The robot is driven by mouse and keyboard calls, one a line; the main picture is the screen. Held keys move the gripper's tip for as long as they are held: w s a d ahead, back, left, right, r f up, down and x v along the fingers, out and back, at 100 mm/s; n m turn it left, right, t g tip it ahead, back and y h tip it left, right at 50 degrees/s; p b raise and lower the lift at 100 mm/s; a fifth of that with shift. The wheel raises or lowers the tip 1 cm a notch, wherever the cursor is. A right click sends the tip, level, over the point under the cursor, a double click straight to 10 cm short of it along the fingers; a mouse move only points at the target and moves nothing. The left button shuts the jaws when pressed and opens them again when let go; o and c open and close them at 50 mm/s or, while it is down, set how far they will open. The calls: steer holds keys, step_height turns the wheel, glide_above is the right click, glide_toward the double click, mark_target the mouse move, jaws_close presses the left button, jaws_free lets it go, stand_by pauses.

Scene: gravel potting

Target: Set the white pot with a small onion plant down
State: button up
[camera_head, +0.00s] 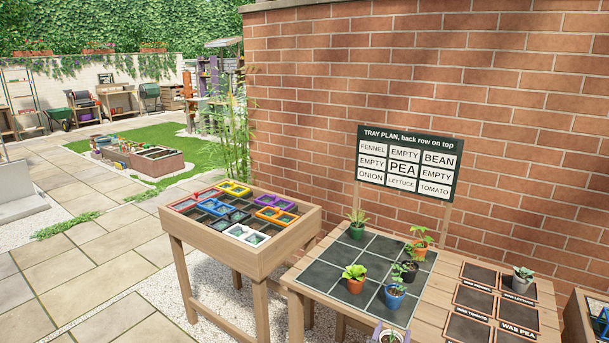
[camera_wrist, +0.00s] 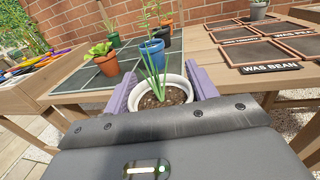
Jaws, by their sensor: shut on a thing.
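A white pot (camera_wrist: 176,98) with a small onion plant (camera_wrist: 153,74) and dark soil is held upright between the purple fingers of my gripper (camera_wrist: 162,92). The fingers are shut on its sides. In the head view the pot (camera_head: 389,338) and a purple finger show only at the bottom edge, in front of the tray's near side. The dark gridded planting tray (camera_head: 325,273) lies on the wooden table beyond. Its front left square is bare. The pot's underside is hidden, but the pot appears in front of the tray edge in the wrist view.
On the tray stand a terracotta lettuce pot (camera_head: 355,285), a blue pot (camera_head: 395,299), a dark pot (camera_head: 410,271), an orange pot (camera_head: 421,241) and a green pot (camera_head: 356,233). The tray plan sign (camera_head: 410,162) lists onion at front left. Labelled slates (camera_head: 468,329) lie to the right.

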steer(key=shift+s+f+n+y, duration=0.4)
steer(key=shift+s+f+y, duration=0.2)
steer(key=shift+s, duration=0.15)
steer(key=shift+s+a+f+n+t+y, duration=0.3)
steer(key=shift+s+n+t+y, duration=0.1)
steer(key=shift+s+y, duration=0.2)
steer(key=s+a+f+n+y, duration=0.3)
steer(key=s+a+f+y, duration=0.1)
steer(key=a, duration=0.3)
steer(key=shift+f+t+y, duration=0.15)
steer(key=shift+t+y, duration=0.25)
steer(key=shift+y, duration=0.2)
steer(key=shift+s, duration=0.1)
